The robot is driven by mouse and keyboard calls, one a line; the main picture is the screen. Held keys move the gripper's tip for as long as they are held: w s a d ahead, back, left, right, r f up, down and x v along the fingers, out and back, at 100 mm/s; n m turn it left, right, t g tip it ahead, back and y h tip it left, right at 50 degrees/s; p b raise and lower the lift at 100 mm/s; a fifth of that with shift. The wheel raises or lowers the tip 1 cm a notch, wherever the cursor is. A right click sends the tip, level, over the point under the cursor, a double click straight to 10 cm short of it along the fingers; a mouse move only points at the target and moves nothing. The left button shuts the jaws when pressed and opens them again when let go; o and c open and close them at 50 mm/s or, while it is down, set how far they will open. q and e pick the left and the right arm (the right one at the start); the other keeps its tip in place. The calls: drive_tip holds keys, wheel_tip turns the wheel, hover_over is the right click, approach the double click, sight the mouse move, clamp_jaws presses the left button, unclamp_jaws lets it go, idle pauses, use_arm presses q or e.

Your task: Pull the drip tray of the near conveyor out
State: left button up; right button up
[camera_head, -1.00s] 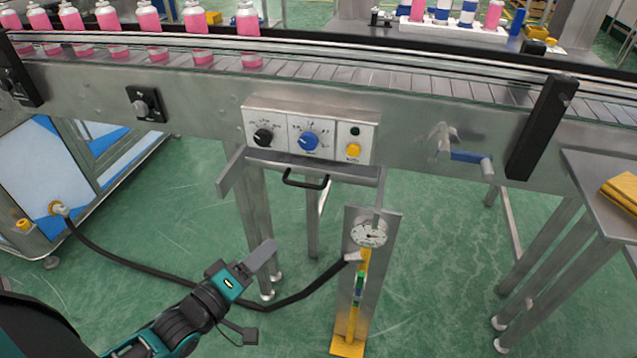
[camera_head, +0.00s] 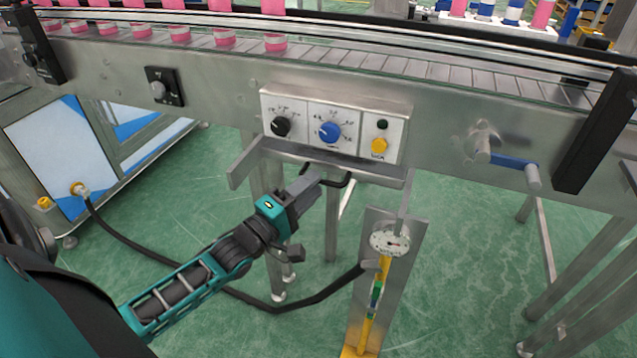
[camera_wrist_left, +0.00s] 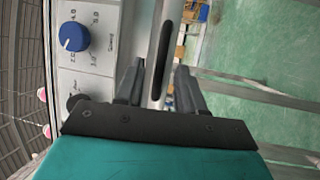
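The drip tray (camera_head: 380,176) is a flat metal tray under the control panel of the near conveyor (camera_head: 230,100). Its black bar handle (camera_head: 343,183) sticks out at the front and also shows in the left wrist view (camera_wrist_left: 163,60). My left gripper (camera_head: 312,178) reaches up to the handle from below left, and its fingers cover the handle's left part. In the left wrist view my left gripper (camera_wrist_left: 158,85) is open, with one finger each side of the handle's line. Whether the fingers touch the handle I cannot tell. My right gripper is not in view.
The control panel (camera_head: 345,118) with its knobs sits just above the tray. A stand with a round gauge (camera_head: 390,240) is to the right below the handle. A black hose (camera_head: 325,292) runs low behind my arm. A blue-handled crank (camera_head: 510,163) projects further right.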

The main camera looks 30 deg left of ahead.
use_arm(q)
drive_tip(key=shift+x, duration=1.45)
clamp_jaws()
